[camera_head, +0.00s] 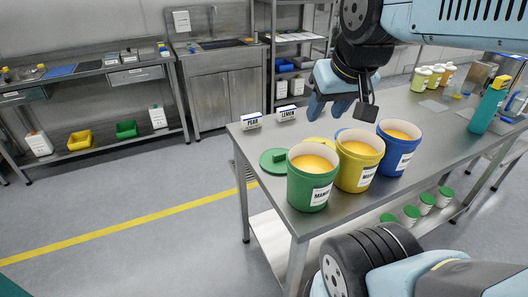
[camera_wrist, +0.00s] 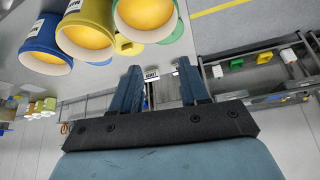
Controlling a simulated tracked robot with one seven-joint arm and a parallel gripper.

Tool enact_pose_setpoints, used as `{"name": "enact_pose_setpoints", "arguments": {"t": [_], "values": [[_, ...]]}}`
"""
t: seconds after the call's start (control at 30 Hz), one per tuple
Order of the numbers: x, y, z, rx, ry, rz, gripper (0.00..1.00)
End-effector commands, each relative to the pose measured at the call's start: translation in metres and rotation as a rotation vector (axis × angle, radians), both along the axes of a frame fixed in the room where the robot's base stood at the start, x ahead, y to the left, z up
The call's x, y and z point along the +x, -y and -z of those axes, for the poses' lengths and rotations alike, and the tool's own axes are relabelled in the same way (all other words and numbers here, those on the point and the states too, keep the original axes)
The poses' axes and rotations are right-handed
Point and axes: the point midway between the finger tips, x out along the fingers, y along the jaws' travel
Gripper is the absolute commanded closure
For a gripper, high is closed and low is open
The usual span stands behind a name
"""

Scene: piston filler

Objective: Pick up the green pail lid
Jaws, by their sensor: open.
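The green pail lid (camera_head: 270,161) lies flat on the steel table, left of the green pail (camera_head: 308,191) and partly hidden by it. In the wrist view the lid (camera_wrist: 174,27) shows only in part, beyond the green pail's rim. My gripper (camera_head: 331,104) is open and empty, above the table behind the pails. The lid is apart from it, lower and to the left. In the wrist view both fingers of my gripper (camera_wrist: 159,68) are spread with nothing between them.
The yellow pail (camera_head: 352,178) and blue pail (camera_head: 391,163) stand right of the green one, all open and filled with orange-yellow contents. A yellow lid (camera_head: 318,140) lies behind them. PEAR (camera_head: 251,121) and LEMON (camera_head: 287,113) signs stand at the far table edge. A teal bottle (camera_head: 486,108) stands right.

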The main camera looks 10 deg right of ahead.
Motion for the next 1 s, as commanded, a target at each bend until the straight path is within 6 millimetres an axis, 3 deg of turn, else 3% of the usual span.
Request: {"name": "enact_pose_setpoints", "arguments": {"t": [0.47,0.57,1.0], "values": [[0.009,0.001,0.0,0.034,-0.019,0.032,0.55],[0.022,-0.009,0.003,0.085,-0.051,0.092,0.55],[0.108,-0.006,0.036,0.316,-0.257,0.506,0.55]]}}
